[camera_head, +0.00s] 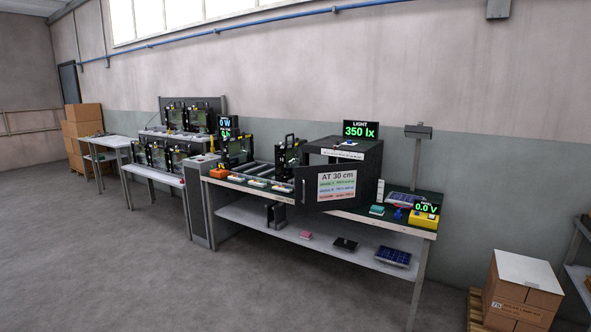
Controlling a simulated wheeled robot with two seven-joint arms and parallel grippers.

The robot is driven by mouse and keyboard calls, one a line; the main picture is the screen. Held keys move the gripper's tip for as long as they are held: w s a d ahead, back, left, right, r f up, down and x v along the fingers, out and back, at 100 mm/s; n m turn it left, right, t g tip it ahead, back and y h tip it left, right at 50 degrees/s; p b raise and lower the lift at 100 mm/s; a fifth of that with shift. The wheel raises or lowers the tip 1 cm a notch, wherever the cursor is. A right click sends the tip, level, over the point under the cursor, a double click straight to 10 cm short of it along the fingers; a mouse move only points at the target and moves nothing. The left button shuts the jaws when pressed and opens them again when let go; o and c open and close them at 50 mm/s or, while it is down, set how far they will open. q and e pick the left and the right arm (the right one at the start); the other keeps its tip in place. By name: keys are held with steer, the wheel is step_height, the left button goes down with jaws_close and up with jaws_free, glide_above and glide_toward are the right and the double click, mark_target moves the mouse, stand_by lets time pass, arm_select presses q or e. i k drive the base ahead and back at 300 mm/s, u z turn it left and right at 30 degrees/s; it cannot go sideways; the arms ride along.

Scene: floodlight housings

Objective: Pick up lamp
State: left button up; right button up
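Several black floodlight lamps with frame stands are in view, and I cannot tell which one the task means. One lamp (237,148) stands on the near workbench at its left part. Another black framed unit (287,158) with a top handle stands on the same bench, left of a dark box. More lamps stand on the rack to the left, some on the lower surface (157,156) and some on the upper shelf (196,118). They are small and partly overlap. Neither of my grippers is in view.
The near workbench (262,214) holds a dark test box (346,160) with a sign on its front, a light display (361,130) and a yellow meter (423,219). Its lower shelf holds a solar panel (393,256). Cartons (520,290) stand at right. The floor (130,265) in front is clear.

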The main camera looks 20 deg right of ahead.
mark_target(288, 155)
steer(key=u, duration=0.45)
steer(key=i, duration=2.35)
steer(key=u, duration=0.15)
steer(key=i, duration=2.1)
steer(key=z, duration=1.2)
steer(key=i, duration=1.45)
steer(key=z, duration=0.85)
